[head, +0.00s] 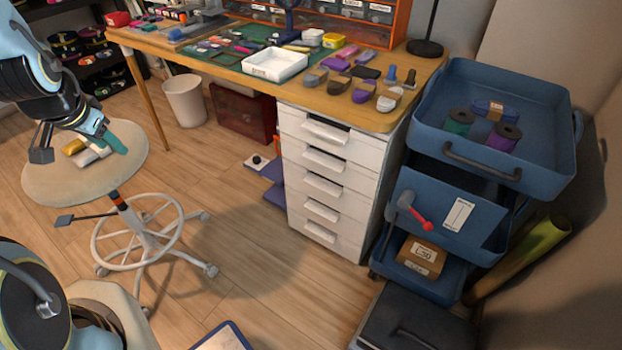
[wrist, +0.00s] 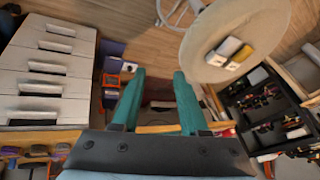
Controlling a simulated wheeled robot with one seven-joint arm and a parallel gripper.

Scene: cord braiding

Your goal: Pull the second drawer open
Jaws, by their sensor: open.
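The white drawer unit (head: 366,208) stands under the right end of the wooden bench, with several drawers stacked in its front. The second drawer from the top (head: 314,171) looks closed, its pale handle (head: 323,160) jutting from the front. A dark gap shows above the top drawer's handle. In the wrist view the drawer unit (wrist: 75,77) appears upside down at the left. My gripper (head: 119,148) is at the upper left of the head view, well left of the drawers. Its teal fingers (wrist: 158,76) are apart in the wrist view with nothing between them.
A round stool (head: 50,180) with small packets on its seat stands below my gripper. A white bin (head: 185,102) and a red crate (head: 240,112) sit under the bench. A blue cart (head: 545,165) stands right of the drawers. The floor in front of the drawers is clear.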

